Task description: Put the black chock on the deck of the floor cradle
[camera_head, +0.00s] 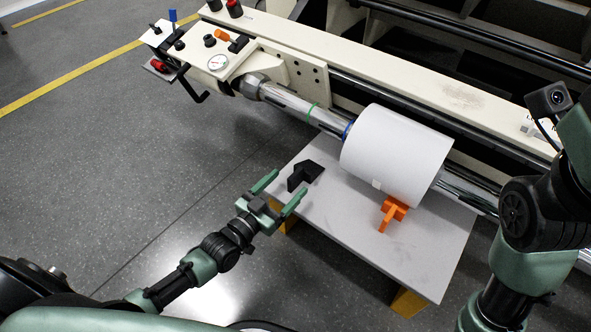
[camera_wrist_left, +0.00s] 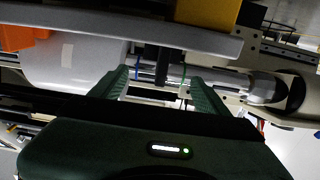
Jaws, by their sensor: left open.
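The black chock (camera_head: 303,175) stands on the left part of the grey deck of the floor cradle (camera_head: 400,263), near its edge. My left gripper (camera_head: 279,193) is open and empty at the deck's left edge, its fingers pointing toward the chock. The chock appears just beyond the fingertips and apart from them. In the left wrist view, which looks upside down, the chock (camera_wrist_left: 162,66) is a dark upright shape between the open fingers (camera_wrist_left: 153,90), against the deck's edge (camera_wrist_left: 100,25). My right arm shows at the right of the head view, but its gripper is out of view.
An orange chock (camera_head: 392,212) sits on the deck beside the white roll (camera_head: 398,155), which is on a metal shaft (camera_head: 300,108) above the deck. The cream machine (camera_head: 440,95) runs behind. Yellow supports (camera_head: 408,303) hold the deck. The deck's front right is bare.

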